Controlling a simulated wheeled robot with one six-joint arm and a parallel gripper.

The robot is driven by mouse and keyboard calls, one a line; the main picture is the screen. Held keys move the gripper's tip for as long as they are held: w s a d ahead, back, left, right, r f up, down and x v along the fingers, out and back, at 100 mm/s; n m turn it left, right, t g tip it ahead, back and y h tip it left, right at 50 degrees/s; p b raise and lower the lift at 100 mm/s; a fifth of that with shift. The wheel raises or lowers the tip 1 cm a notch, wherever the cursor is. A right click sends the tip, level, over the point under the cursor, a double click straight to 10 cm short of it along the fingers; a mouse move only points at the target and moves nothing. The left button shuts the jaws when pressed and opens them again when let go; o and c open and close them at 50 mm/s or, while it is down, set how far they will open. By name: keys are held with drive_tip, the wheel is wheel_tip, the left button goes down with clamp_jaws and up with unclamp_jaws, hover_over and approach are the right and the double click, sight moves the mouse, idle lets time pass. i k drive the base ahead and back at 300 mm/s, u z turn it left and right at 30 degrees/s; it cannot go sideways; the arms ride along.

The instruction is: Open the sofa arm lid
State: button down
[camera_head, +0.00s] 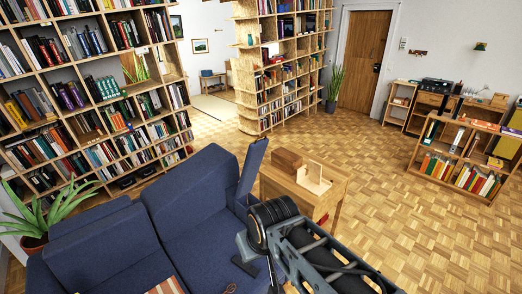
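The blue sofa (107,242) fills the lower left, seen from above. At its right end a narrow blue panel (252,168), which looks like the sofa arm lid, stands steeply raised, its top leaning slightly right. My dark arm reaches in from the lower right, and its round black joint is just below the panel. The arm covers most of the sofa arm under the lid, so the hinge and the inside are hidden. My gripper's fingers cannot be made out clearly, nor whether they touch the lid.
A wooden side table (335,190) with a brown box (286,161) and a light wooden holder (314,178) stands right behind the lid. A dark remote-like object (244,266) lies on the seat. Parquet floor (400,215) is free to the right; a low bookshelf (462,157) stands beyond.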

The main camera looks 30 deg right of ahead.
sight(256, 150)
drive_tip(key=u, duration=2.45)
drive_tip(key=k, duration=1.3)
drive_tip(key=z, duration=1.8)
drive_tip(key=i, duration=1.05)
